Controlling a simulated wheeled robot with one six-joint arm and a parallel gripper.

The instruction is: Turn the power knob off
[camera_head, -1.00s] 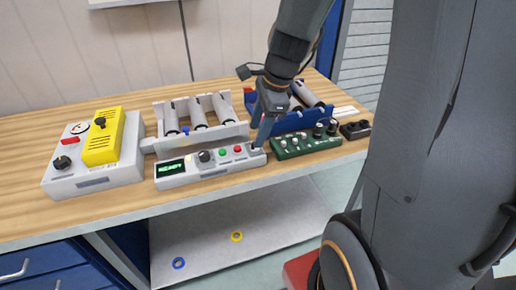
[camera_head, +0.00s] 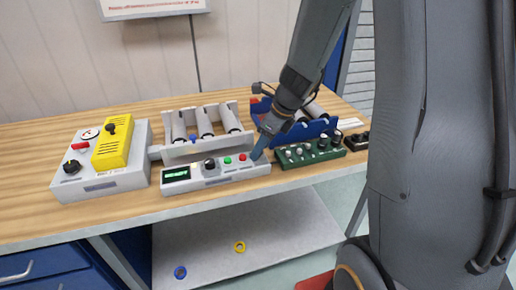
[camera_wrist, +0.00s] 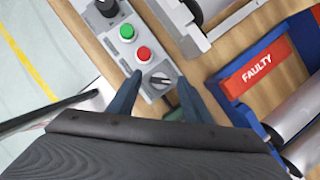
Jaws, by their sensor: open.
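The white control box (camera_head: 225,178) stands at the bench's front edge. It has a green display, a black knob (camera_head: 210,164), a green button and a red button. At its right end, the wrist view shows a small grey knob (camera_wrist: 159,81) with a dark pointer bar; no label on it is readable. My gripper (camera_wrist: 159,79) is open, with one blue-grey finger on each side of this knob. Contact cannot be told. In the head view my gripper (camera_head: 257,153) is low over the box's right end and hides the knob.
A yellow-topped grey box (camera_head: 118,180) stands at left. A roller rack (camera_head: 190,150) is behind the control box. A blue bin marked FAULTY (camera_wrist: 262,68) and a green panel (camera_head: 311,156) are close on the right. A lower shelf (camera_head: 215,260) holds two rings.

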